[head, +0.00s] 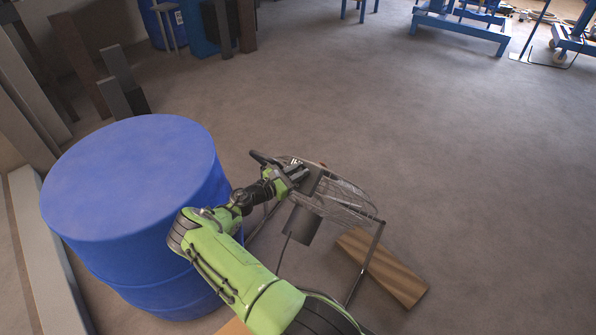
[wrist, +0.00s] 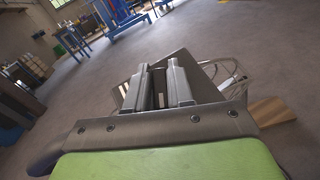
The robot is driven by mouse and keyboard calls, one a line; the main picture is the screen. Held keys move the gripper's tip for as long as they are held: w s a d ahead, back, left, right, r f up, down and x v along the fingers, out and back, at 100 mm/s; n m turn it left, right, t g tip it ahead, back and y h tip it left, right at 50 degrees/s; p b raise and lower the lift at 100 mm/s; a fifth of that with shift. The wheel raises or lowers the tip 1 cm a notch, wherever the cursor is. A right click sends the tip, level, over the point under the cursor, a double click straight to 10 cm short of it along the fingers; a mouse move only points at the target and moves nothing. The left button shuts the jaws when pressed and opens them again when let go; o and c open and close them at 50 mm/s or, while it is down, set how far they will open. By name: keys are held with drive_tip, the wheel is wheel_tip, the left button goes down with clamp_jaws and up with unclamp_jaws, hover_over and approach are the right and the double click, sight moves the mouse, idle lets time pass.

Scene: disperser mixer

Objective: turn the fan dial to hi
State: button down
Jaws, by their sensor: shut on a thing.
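The fan (head: 345,197) stands on the floor right of the blue drum, with a wire cage, a tubular stand and a grey housing (head: 303,226). Its cage also shows at the right in the wrist view (wrist: 226,74). My gripper (head: 296,170) is at the upper back of the fan, against its grey box. In the wrist view my gripper (wrist: 161,88) has its two fingers close together in front of a grey panel of the fan. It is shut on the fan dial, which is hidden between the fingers. The dial's setting cannot be read.
A large blue drum (head: 130,180) stands close to the left of my arm. A wooden plank (head: 385,270) lies under the fan's stand. Beams lean at the far left. Blue frames (head: 460,25) stand at the back; the floor to the right is clear.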

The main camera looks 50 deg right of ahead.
drive_tip(key=m+g+y, duration=0.2)
drive_tip(key=m, duration=0.1)
drive_tip(key=m+g+y, duration=0.2)
drive_tip(key=m+g, duration=0.1)
drive_tip(key=m, duration=0.1)
drive_tip(key=shift+s+m+g+y, duration=0.1)
drive_tip(key=shift+m+g+y, duration=0.8)
drive_tip(key=shift+m+y, duration=0.8)
drive_tip(key=shift+a, duration=0.1)
drive_tip(key=shift+f, duration=0.1)
drive_tip(key=c, duration=1.1)
unclamp_jaws()
wheel_tip(320, 180, up, 10)
drive_tip(key=p, duration=0.4)
